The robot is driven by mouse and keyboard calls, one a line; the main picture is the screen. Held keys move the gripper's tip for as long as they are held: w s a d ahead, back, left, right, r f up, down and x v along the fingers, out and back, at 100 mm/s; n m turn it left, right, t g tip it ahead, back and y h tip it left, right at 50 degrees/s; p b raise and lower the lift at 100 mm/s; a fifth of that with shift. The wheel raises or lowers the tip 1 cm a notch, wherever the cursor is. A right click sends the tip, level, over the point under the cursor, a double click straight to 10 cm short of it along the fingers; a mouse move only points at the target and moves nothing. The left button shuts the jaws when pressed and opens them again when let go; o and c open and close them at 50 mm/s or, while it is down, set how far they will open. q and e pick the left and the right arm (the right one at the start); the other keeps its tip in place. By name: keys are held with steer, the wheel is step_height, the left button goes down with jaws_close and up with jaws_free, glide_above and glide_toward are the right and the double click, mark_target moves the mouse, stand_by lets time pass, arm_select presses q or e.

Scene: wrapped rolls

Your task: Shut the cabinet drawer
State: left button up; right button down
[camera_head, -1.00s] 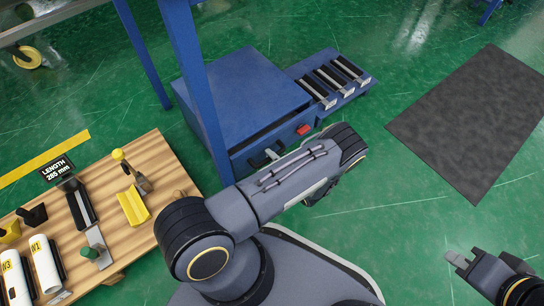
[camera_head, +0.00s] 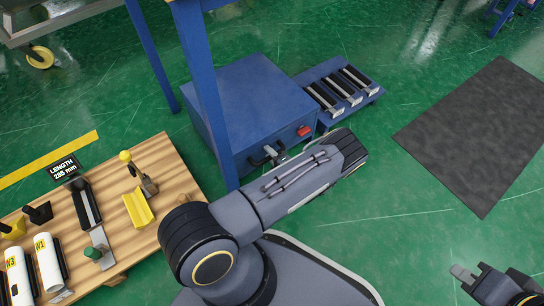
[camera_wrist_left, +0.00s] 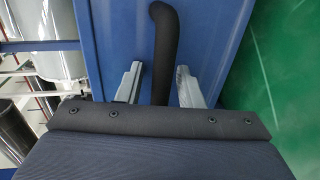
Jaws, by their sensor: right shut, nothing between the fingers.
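The blue cabinet (camera_head: 250,95) stands on the green floor, and its drawer front (camera_head: 285,140) looks flush with the body, with no gap visible at the top. My left gripper (camera_wrist_left: 160,75) is open in the left wrist view. One finger is on each side of the black drawer handle (camera_wrist_left: 163,35), close to the blue front. I cannot tell whether a finger touches the handle. In the head view my left forearm hides the lower front. My right gripper (camera_head: 464,273) is shut and empty at the lower right, away from the cabinet.
A red part (camera_head: 304,130) sits on the cabinet front. A low blue rack (camera_head: 330,118) with several dark slots stands right of it. A blue table leg (camera_head: 205,95) rises in front. A wooden board (camera_head: 120,215) with tools is at left. A dark mat (camera_head: 480,135) lies at right.

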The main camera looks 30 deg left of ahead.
arm_select(q)
steer(key=shift+d, duration=0.15)
steer(key=p+v, duration=0.2)
steer(key=v, duration=0.5)
steer(key=shift+s+d+p, duration=0.2)
steer(key=shift+d+p, duration=0.1)
